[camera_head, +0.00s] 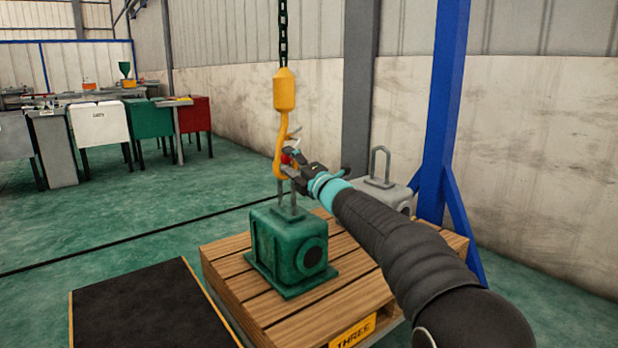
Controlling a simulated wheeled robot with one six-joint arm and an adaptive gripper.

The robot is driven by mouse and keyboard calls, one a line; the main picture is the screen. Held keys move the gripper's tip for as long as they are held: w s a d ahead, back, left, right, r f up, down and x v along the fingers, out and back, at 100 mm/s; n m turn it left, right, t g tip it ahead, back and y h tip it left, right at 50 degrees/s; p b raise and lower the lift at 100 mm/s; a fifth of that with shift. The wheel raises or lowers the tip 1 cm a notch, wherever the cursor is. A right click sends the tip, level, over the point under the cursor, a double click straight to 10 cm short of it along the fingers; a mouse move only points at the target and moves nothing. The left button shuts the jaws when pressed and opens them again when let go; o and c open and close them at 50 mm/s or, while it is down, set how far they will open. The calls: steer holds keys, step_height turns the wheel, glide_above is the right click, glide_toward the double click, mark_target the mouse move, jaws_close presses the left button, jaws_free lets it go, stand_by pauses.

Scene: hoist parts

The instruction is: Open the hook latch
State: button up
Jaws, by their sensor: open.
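A yellow hook (279,150) hangs from a dark chain (283,38) above the pallet. A thin grey piece that looks like its latch (293,133) shows at the hook's right side, and a small red part (286,158) is just below it. My gripper (290,163) is open beside the right side of the hook, at the height of the red part. Its fingers overlap the hook opening in this view, so I cannot tell whether they touch the latch. The lower hook is partly hidden. A green block (270,243) with a grey lifting loop (292,197) stands directly below.
The wooden pallet (228,266) carries the green block and a grey block (398,191) with a loop, partly behind my arm. A blue post (446,110) stands at right. A black mat (140,308) lies at left. Bins and a table are far back left.

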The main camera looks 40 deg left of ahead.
steer(key=v, duration=0.9)
steer(key=shift+d, duration=0.1)
stand_by(0.3)
